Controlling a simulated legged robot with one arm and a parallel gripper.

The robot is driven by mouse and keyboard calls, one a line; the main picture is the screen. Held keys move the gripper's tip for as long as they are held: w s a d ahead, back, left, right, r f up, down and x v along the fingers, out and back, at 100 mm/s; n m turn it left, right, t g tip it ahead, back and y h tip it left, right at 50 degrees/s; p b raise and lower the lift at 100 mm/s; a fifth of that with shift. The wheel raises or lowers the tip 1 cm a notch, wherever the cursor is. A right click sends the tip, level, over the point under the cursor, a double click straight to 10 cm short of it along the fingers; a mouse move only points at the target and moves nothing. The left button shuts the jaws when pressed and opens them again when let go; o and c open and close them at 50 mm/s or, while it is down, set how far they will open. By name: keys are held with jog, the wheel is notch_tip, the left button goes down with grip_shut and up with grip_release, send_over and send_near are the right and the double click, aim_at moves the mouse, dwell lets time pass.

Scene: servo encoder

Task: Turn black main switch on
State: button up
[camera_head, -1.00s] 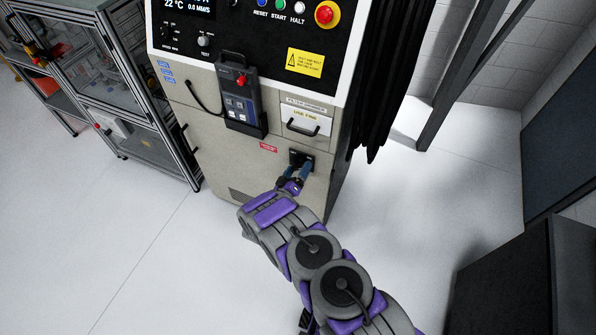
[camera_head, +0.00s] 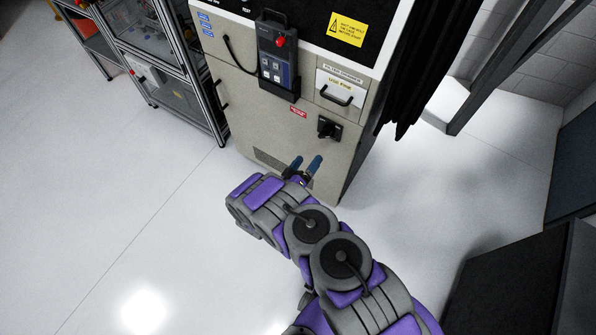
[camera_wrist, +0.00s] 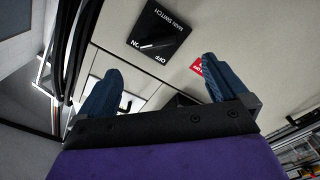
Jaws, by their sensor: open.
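The black main switch (camera_head: 330,128) is a square plate with a dark handle on the cabinet front, below the drawer. In the wrist view the switch (camera_wrist: 155,30) shows "MAIN SWITCH", "ON" and "OFF" lettering upside down. A pale line on its handle ends close to the "ON" label. My gripper (camera_head: 306,164) is open and empty, below and to the left of the switch, apart from it. Its two blue fingers also show in the wrist view, with the gripper (camera_wrist: 160,66) spread and nothing between them.
The beige cabinet (camera_head: 235,85) carries a teach pendant (camera_head: 278,60), a drawer with a handle (camera_head: 340,90) and a red label (camera_head: 299,112). Black cables (camera_head: 410,80) hang on its right side. A framed glass enclosure (camera_head: 165,60) stands left. The floor is clear to the left.

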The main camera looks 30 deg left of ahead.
jog(key=s, duration=0.5)
jog(key=shift+s+a+p, duration=0.15)
jog(key=shift+a+p, duration=0.05)
jog(key=shift+p, duration=0.1)
